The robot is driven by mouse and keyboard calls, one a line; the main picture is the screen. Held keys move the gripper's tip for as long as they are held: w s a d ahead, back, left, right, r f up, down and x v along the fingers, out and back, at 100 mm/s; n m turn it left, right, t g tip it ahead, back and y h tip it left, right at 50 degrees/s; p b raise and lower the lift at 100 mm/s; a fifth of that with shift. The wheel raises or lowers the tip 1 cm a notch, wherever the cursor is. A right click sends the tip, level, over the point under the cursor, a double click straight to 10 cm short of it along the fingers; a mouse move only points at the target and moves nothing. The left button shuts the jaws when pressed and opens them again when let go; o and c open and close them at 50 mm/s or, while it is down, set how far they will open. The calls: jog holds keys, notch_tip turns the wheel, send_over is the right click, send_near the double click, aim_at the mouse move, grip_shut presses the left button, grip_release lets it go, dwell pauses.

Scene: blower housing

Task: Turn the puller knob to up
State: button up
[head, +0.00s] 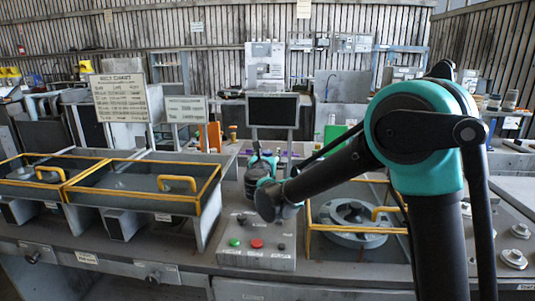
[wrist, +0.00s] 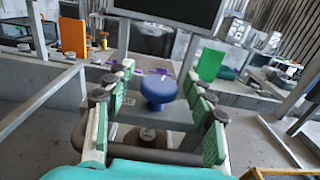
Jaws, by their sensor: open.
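A blue mushroom-shaped knob (wrist: 159,90), which looks like the puller knob, stands on a short stem in the middle of the wrist view. My gripper (wrist: 160,95) is open, with its green-padded fingers to the left and right of the knob in the picture. A gap shows on each side, and I see no contact. How deep the knob sits between the fingers I cannot tell. In the head view my gripper (head: 262,163) is beyond the control box and below the dark screen; I cannot make out the knob there. No marking for up is readable.
A control box (head: 255,262) with green, red and black buttons stands at the bench front. Yellow-framed guarded bays (head: 150,213) lie to the left, and another with a round grey housing (head: 345,238) to the right. A dark screen (head: 273,110) stands behind my gripper.

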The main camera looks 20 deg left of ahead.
jog(key=c, duration=1.2)
jog(key=shift+d+n+g+y, duration=0.1)
jog(key=shift+n+g+y, duration=0.2)
jog(key=shift+n+y, duration=0.45)
jog(key=shift+n+g+y, duration=0.6)
jog(key=shift+n+y, duration=0.25)
jog(key=shift+y, duration=0.8)
jog(key=o, duration=1.2)
jog(key=v, duration=1.2)
